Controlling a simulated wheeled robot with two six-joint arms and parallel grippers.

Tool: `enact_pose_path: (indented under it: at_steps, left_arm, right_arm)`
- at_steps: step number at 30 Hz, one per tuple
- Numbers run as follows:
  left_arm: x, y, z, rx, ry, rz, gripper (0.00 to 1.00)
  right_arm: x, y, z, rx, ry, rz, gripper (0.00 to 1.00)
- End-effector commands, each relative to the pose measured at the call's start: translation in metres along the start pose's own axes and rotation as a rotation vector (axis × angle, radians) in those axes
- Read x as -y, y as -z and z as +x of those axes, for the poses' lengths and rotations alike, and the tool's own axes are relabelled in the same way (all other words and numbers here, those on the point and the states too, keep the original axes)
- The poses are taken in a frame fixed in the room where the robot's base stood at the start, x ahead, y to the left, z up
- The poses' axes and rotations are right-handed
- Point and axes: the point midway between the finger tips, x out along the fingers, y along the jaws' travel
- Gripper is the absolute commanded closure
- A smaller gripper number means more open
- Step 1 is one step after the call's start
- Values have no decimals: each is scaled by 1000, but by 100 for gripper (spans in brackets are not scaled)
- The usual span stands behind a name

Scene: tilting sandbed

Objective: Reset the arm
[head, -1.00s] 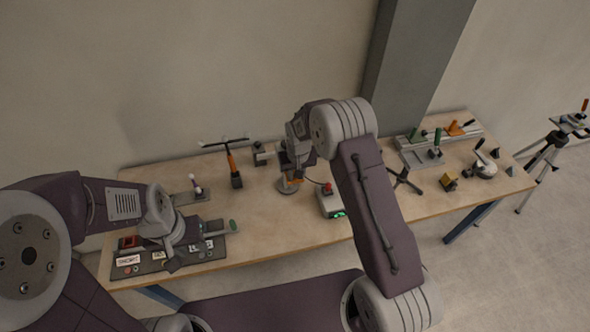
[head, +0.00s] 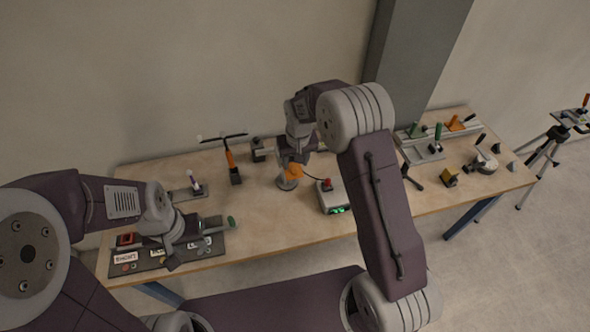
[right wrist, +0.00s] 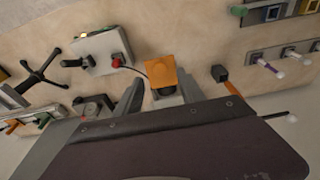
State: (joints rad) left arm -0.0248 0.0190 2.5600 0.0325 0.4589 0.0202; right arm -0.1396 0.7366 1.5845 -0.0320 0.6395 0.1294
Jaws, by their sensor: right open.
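My right gripper (head: 297,155) is above the middle of the bench. It is open, with nothing seen held between its fingers. An orange-topped piece on a round grey base (head: 290,180) stands just below it. In the right wrist view the orange top (right wrist: 161,72) shows between and beyond the fingertips of the right gripper (right wrist: 160,92); I cannot tell whether they touch. My left gripper (head: 178,243) is low over the dark labelled board (head: 155,265) at the bench's left end. Its fingers are too unclear to tell open from shut.
A grey box with a red button (head: 334,195) and green light is right of the round base. A black-and-orange T-shaped tool (head: 232,165) stands to the left. Clamps (head: 420,150) crowd the bench's right end. The bench's front middle (head: 270,230) is clear.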

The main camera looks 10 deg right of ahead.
Motion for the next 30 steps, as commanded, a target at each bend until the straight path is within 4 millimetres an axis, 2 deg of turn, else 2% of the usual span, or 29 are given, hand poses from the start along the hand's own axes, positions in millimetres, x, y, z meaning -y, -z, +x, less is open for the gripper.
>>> enact_pose_path:
  at_steps: [3,7,23,26,27,29,30]
  left_arm:
    - [0,-1,7,0,0,0,64]
    - [0,-1,9,0,0,0,64]
    - [0,-1,11,0,0,0,64]
    - [1,-3,33,0,0,0,64]
    - [1,-5,47,0,0,0,64]
    - [1,-7,70,0,0,0,64]
    - [2,-9,83,0,0,0,64]
  right_arm:
    - [0,0,-21,-3,1,0,54]
    - [0,0,-34,0,0,0,54]
    - [-1,-1,-34,2,0,1,54]
    - [-7,5,-31,-42,1,17,54]
    - [-12,3,-31,-63,1,28,54]
    - [-21,-18,-27,-64,0,48,54]
    - [-28,-39,-23,-58,-1,62,54]
